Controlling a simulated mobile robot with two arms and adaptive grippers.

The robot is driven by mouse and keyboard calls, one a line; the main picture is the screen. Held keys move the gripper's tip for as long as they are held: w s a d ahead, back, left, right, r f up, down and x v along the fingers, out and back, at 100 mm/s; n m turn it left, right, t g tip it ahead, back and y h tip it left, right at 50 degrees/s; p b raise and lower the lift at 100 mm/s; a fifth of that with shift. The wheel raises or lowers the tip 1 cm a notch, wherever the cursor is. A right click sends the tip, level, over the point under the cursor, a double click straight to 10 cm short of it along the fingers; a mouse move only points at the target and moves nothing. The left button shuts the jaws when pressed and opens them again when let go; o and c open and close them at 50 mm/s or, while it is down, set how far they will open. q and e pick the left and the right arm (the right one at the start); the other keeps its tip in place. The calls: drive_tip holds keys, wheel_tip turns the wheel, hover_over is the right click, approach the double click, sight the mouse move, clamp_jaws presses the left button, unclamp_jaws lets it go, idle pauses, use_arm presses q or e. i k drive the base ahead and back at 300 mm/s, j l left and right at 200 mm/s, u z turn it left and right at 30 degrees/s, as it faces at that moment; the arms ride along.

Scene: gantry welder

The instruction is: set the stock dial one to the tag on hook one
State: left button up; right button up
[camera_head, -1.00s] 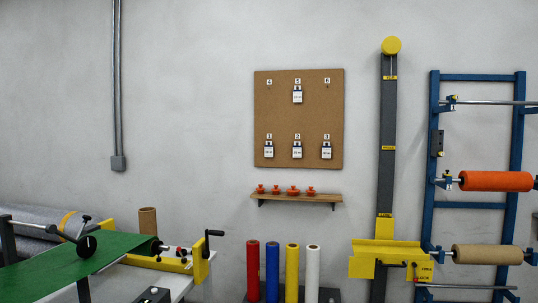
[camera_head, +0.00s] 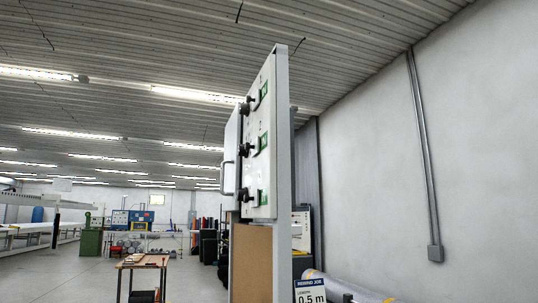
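A light grey panel (camera_head: 270,140) stands tall near the middle of the head view, seen at a steep angle. Three black knobs stick out from its face: a top knob (camera_head: 246,107), a middle knob (camera_head: 245,150) and a bottom knob (camera_head: 245,194). A small green window sits beside each knob; the numbers and labels are too small to read. I cannot tell which knob is stock dial one. The board with hook one and its tag is out of view. Neither of my grippers is in view.
A blue and white sign (camera_head: 310,291) reading 0.5 m stands below right of the panel. A wooden table (camera_head: 146,261) stands farther back left, with open floor (camera_head: 70,275) beside it. A bare wall (camera_head: 480,150) with a conduit (camera_head: 422,160) fills the right.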

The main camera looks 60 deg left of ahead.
sight(244, 109)
drive_tip(key=u, duration=1.9)
